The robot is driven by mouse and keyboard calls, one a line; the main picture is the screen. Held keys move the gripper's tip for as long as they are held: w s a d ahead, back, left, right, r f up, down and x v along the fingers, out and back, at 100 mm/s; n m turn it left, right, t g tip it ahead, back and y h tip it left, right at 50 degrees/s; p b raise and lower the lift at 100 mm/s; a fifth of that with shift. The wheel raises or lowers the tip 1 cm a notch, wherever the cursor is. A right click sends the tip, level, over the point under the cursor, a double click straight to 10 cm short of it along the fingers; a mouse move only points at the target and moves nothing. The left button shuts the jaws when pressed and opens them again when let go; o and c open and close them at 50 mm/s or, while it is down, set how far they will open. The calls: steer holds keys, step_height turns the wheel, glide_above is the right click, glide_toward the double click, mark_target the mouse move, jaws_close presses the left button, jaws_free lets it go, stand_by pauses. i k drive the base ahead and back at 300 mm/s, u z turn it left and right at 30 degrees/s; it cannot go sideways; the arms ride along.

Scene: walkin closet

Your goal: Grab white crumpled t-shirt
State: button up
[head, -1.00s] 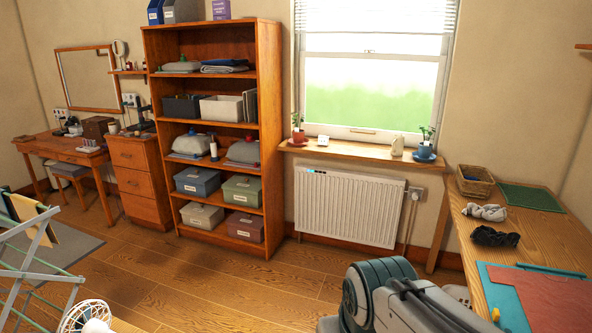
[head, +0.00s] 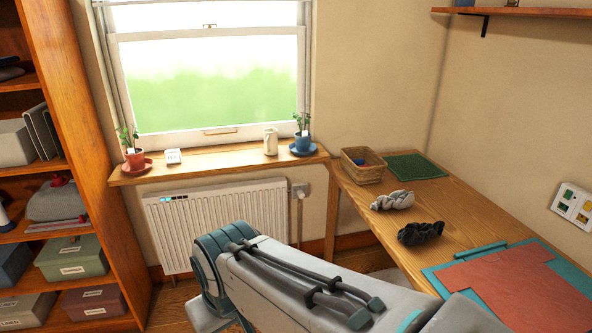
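A whitish-grey crumpled cloth (head: 392,200), which looks like the white t-shirt, lies on the wooden table (head: 455,207) at the right. A black crumpled cloth (head: 421,233) lies just in front of it, nearer to me. My arm reaches across the bottom middle of the head view, in front of the radiator and the table's near left edge. My gripper is not visible in this view.
A wicker basket (head: 361,168) and a green mat (head: 415,166) sit at the table's far end. A teal mat with red fabric (head: 520,290) covers the near part. A windowsill (head: 225,163) holds potted plants above a radiator (head: 215,217). A shelf unit (head: 95,150) stands left.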

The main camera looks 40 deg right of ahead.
mark_target(398, 199)
steer(key=z, duration=0.2)
steer(key=i, duration=1.65)
steer(key=z, duration=0.9)
steer(key=i, duration=1.1)
steer(key=z, duration=2.1)
steer(key=i, duration=1)
steer(key=z, duration=0.6)
